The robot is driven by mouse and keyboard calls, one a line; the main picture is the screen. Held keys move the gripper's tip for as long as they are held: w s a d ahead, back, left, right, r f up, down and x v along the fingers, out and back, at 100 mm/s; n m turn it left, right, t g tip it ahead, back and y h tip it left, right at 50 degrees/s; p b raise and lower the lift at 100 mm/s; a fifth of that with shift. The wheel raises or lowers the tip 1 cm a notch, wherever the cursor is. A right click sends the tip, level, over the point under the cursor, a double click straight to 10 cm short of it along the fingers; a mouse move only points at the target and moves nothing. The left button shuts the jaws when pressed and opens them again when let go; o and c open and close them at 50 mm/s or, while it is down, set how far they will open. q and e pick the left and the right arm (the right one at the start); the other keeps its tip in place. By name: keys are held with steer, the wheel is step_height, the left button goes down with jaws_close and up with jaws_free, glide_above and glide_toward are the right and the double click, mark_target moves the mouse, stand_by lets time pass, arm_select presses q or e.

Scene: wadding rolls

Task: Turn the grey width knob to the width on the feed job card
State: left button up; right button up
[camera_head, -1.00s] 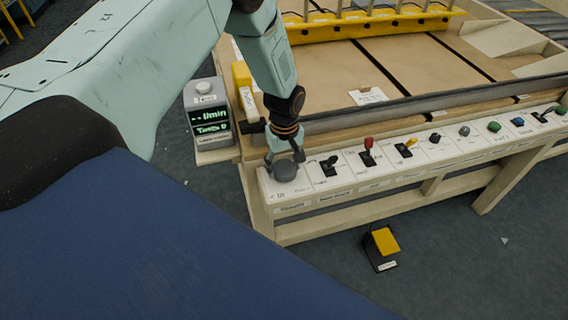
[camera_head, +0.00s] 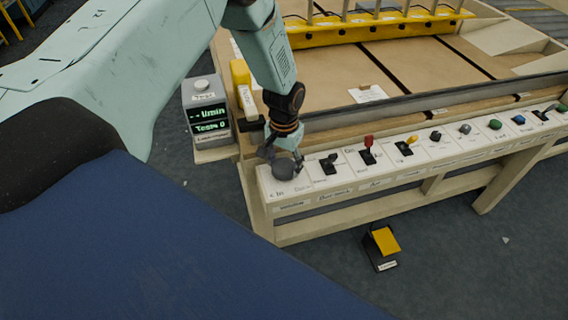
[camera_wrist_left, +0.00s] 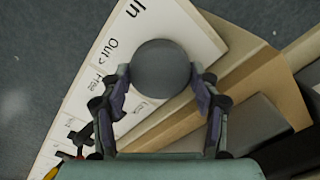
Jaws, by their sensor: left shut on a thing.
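The grey width knob (camera_head: 283,169) sits at the left end of the white control panel. In the left wrist view the knob (camera_wrist_left: 161,68) is a round grey dome, with the printed words "In" and "Out" beside it. My left gripper (camera_head: 283,158) reaches down from above, and its two fingers are shut on the knob's sides; they also show in the left wrist view (camera_wrist_left: 160,80). A white card (camera_head: 368,94) lies on the brown bed, its text too small to read. My right gripper is in neither current view.
A grey display box (camera_head: 206,108) stands to the left. A yellow-topped pedal (camera_head: 382,247) is on the floor.

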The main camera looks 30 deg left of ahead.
arm_select(q)
steer(key=m+b, duration=0.1)
steer(key=m, duration=0.6)
steer(key=shift+s+f, duration=0.1)
steer(key=shift+s, duration=0.05)
steer(key=m+b, duration=0.1)
steer(key=m, duration=0.3)
steer(key=m+b, duration=0.1)
steer(key=m, duration=0.3)
steer(key=shift+m, duration=0.3)
steer(key=m+b, duration=0.1)
steer(key=m, duration=0.2)
steer(key=shift+m, duration=0.3)
steer(key=m, duration=0.3)
steer(key=shift+m+b, duration=0.3)
steer(key=m, duration=0.4)
steer(key=shift+b, duration=0.3)
steer(key=shift+m, duration=1.7)
steer(key=shift+w+r, duration=0.2)
